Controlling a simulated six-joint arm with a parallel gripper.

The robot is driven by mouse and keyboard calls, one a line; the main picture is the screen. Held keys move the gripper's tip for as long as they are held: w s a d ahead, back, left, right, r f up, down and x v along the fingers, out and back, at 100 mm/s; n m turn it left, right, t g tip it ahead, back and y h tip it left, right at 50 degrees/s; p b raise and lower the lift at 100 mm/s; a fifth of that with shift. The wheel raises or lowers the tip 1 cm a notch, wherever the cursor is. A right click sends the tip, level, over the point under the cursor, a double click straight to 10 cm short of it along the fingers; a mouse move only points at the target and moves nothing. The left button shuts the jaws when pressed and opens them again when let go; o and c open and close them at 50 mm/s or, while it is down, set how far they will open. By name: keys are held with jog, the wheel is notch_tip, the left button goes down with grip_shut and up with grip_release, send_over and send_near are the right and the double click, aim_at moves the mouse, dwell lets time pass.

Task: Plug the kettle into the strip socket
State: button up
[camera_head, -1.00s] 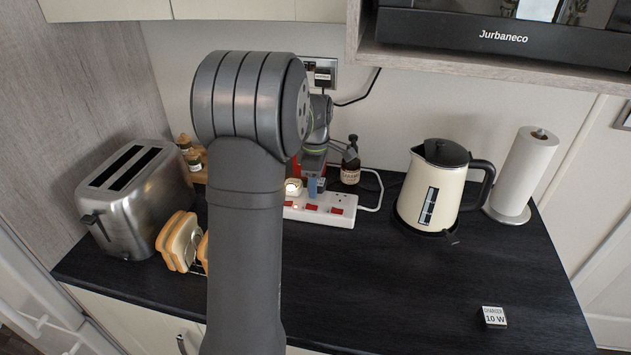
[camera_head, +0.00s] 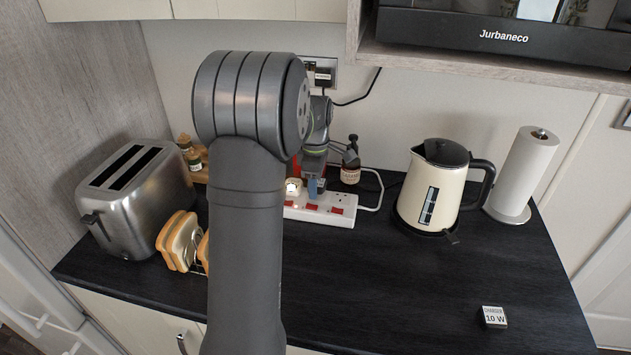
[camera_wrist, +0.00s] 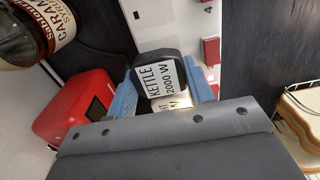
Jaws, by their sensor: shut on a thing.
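The black kettle plug (camera_wrist: 158,75), labelled KETTLE 2000 W, sits between the blue fingers of my gripper (camera_wrist: 163,92), which is shut on it. In the head view my gripper (camera_head: 315,188) is low over the white strip socket (camera_head: 338,208), which has red switches. The strip also shows in the wrist view (camera_wrist: 188,25). A white lit plug (camera_head: 293,187) is in the strip beside my gripper, and part of its label (camera_wrist: 172,103) shows in the wrist view. The plug's pins are hidden, so I cannot tell whether they are in an outlet. The cream kettle (camera_head: 432,190) stands right.
A brown bottle (camera_head: 350,174) and a red box (camera_wrist: 75,106) are close to my gripper. A steel toaster (camera_head: 137,197) and a rack of bread (camera_head: 178,240) stand left. A paper towel roll (camera_head: 523,172) and a charger block (camera_head: 493,317) are right. The front-right counter is mostly clear.

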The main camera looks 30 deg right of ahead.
jog(key=shift+f, duration=0.7)
jog(key=shift+s+a+f, duration=0.15)
jog(key=shift+s+f, duration=0.05)
jog(key=shift+f, duration=0.4)
jog(key=o, duration=1)
jog(key=shift+o, duration=0.2)
notch_tip(320, 180, up, 14)
jog(key=shift+w+d, duration=0.2)
jog(key=shift+w, duration=0.05)
jog(key=shift+f, duration=0.15)
